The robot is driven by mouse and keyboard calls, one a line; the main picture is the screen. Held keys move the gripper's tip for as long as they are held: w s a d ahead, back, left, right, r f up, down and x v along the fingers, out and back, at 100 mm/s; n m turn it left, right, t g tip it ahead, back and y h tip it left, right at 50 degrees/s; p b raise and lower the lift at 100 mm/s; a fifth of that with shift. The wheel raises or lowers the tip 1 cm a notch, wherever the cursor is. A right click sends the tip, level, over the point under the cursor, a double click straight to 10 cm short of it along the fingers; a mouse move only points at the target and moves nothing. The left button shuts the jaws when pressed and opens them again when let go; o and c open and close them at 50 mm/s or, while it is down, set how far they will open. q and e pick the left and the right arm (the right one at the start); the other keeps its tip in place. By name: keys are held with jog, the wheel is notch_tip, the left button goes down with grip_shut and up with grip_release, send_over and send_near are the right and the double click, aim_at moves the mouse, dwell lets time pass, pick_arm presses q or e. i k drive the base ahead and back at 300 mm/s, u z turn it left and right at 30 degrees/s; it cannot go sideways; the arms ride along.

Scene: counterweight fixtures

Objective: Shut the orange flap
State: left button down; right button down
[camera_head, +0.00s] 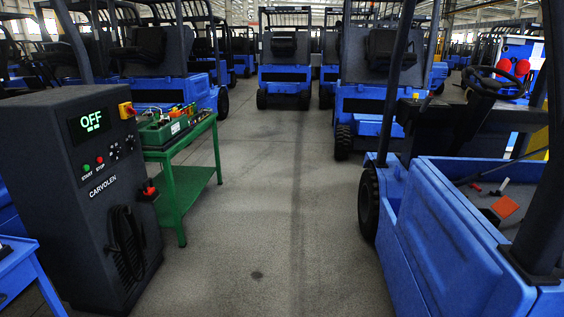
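A small flat orange piece (505,207) shows in the head view at the right, inside the open tray-like top of the nearest blue forklift (440,222). It looks tilted. It may be the orange flap, but it is too small to tell whether it is hinged or open. Neither of my grippers is in view.
A dark charger cabinet (85,185) reading OFF stands at the left. Beside it is a green cart (175,185) with equipment on top. Several blue forklifts stand behind. A clear grey floor aisle (270,220) runs between the cart and the nearest forklift.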

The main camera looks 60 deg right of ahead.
aim_at(505, 207)
jog(key=z, duration=2.5)
jog(key=i, duration=2.9)
jog(key=z, duration=3.25)
